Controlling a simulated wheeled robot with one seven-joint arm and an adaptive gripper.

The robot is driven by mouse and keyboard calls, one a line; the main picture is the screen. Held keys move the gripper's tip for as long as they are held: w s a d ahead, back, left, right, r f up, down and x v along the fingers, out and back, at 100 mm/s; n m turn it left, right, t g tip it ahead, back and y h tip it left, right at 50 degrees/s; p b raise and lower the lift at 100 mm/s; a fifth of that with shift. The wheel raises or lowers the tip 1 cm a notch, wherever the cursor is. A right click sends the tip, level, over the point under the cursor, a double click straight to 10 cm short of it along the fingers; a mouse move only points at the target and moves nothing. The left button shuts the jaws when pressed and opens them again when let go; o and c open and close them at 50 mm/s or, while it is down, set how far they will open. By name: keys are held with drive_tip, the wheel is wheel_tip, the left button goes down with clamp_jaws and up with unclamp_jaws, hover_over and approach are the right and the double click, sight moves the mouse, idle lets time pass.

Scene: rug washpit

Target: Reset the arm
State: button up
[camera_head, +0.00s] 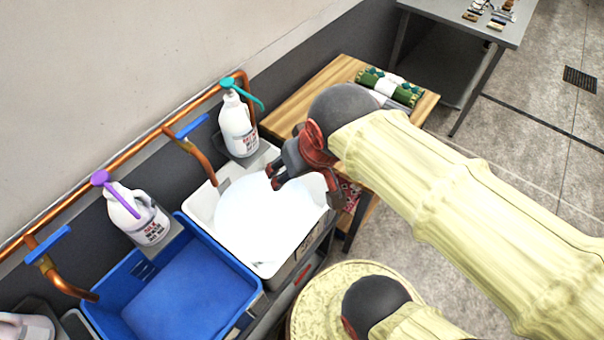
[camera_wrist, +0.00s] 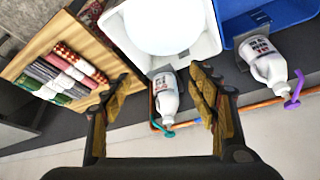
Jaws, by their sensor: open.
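My gripper (camera_head: 303,184) is open and empty. In the head view it hangs from my yellow-sleeved arm (camera_head: 450,200), over the right side of the white basin (camera_head: 285,262). In the wrist view both fingers of my gripper (camera_wrist: 164,78) stand apart. The white jug with the teal pump (camera_wrist: 165,92) shows between them, farther off. Nothing is held. The gap between the fingers and the basin rim is hard to judge.
A blue basin (camera_head: 252,306) stands left of the white one. Jugs with teal (camera_head: 236,125) and purple (camera_head: 140,215) pumps stand behind, along copper pipes (camera_head: 140,142). A wooden table (camera_head: 310,95) holds rolled textiles (camera_head: 385,84). A grey table (camera_head: 470,12) is farther back; open floor lies right.

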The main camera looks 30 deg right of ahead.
drive_tip(key=shift+s+r+n, duration=0.15)
drive_tip(key=shift+s+n, duration=0.05)
drive_tip(key=shift+s, duration=0.4)
drive_tip(key=shift+s+r+n, duration=0.15)
drive_tip(key=shift+s+n, duration=0.05)
drive_tip(key=shift+s, duration=0.4)
